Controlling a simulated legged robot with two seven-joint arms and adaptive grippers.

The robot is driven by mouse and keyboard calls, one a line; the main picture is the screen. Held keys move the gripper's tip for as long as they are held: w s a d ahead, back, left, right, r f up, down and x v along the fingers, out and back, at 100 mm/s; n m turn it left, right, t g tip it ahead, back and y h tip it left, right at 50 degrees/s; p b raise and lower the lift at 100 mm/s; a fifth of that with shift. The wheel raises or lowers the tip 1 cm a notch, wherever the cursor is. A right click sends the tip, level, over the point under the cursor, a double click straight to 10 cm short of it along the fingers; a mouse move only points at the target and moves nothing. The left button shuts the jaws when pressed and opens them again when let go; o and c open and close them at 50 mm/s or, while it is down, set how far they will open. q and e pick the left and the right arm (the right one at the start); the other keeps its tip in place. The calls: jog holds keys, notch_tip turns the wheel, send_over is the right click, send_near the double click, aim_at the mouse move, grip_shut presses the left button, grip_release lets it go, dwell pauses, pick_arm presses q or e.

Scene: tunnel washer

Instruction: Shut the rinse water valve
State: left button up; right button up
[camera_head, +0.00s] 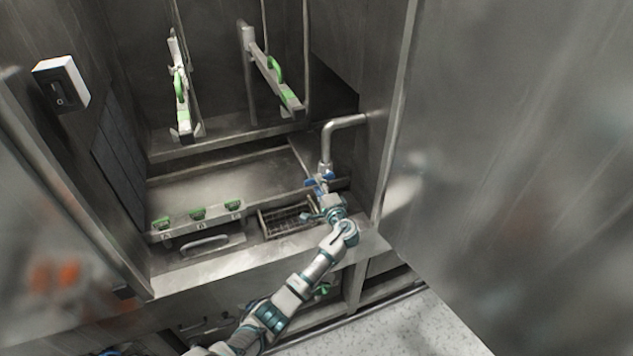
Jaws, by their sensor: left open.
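A metal pipe (328,140) comes out of the right inner wall and bends down to a valve with a blue handle (320,181). The task's rinse water valve appears to be this one. The handle is small in the picture, and I cannot tell its exact angle. My left gripper (322,207) is open, just below and close to the blue handle. I cannot tell whether the fingers touch it, and the wrist hides part of the valve's lower area. My right gripper is not in view.
A wire basket (288,219) sits left of my gripper. A large steel panel (510,150) closes off the right. A switch box (62,84) is at left.

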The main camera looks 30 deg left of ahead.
pick_arm(q)
jog(key=v, duration=0.9)
jog(key=shift+d, duration=0.2)
jog(key=shift+w+a+f, duration=0.1)
jog(key=shift+w, duration=0.05)
